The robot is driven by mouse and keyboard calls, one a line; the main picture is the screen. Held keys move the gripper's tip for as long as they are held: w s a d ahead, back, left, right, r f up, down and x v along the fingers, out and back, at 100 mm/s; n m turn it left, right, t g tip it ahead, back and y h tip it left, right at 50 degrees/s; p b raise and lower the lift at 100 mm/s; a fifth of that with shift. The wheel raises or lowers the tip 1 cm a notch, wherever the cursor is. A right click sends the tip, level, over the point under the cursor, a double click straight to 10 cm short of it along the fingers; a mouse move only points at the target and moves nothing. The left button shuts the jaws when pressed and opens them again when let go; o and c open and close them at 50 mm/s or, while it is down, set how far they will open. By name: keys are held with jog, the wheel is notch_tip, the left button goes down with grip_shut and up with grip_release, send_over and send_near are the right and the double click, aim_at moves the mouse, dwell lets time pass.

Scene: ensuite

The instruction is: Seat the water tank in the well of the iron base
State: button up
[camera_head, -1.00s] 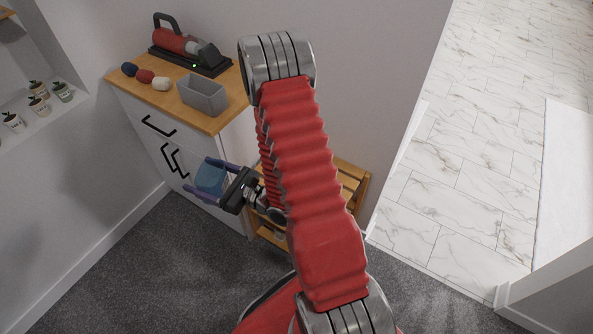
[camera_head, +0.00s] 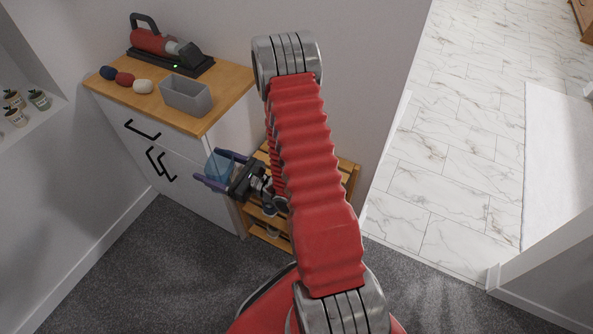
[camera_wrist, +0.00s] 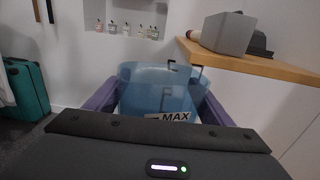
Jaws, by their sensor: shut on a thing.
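The water tank is a translucent blue vessel (camera_head: 218,165) in front of the white cabinet, below its worktop. In the wrist view the tank (camera_wrist: 155,92) shows a MAX mark on its near side. My gripper (camera_head: 208,168) is shut on it, with a purple finger on either side. A red and black appliance (camera_head: 160,42) with a handle sits on a long dark base (camera_head: 170,63) with a green light, at the back of the worktop. I cannot tell whether this is the iron base, and no well can be made out.
A grey open box (camera_head: 187,95) stands near the worktop's front edge (camera_head: 230,105). Several rolled items (camera_head: 124,79) lie left of it. A slatted wooden rack (camera_head: 345,172) stands right of the cabinet. A teal suitcase (camera_wrist: 25,90) is at the wrist view's left. Carpet in front is clear.

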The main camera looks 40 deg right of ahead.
jog(key=s+d+f+m+h, duration=0.1)
jog(key=d+f, duration=0.2)
jog(key=d, duration=0.5)
jog(key=s+d+f+m+t+h, duration=0.1)
jog(key=s+d+f+h, duration=0.1)
jog(key=d, duration=0.6)
jog(key=s+d+f+m+h, duration=0.1)
jog(key=d+f, duration=0.3)
jog(key=d, duration=0.4)
jog(key=shift+s+d+f+m+h, duration=0.3)
jog(key=shift+s+d+h, duration=0.1)
jog(key=shift+s+h, duration=0.3)
jog(key=shift+w+f, duration=0.1)
jog(key=shift+f, duration=2.8)
jog(key=shift+f, duration=2.05)
jog(key=shift+f, duration=0.1)
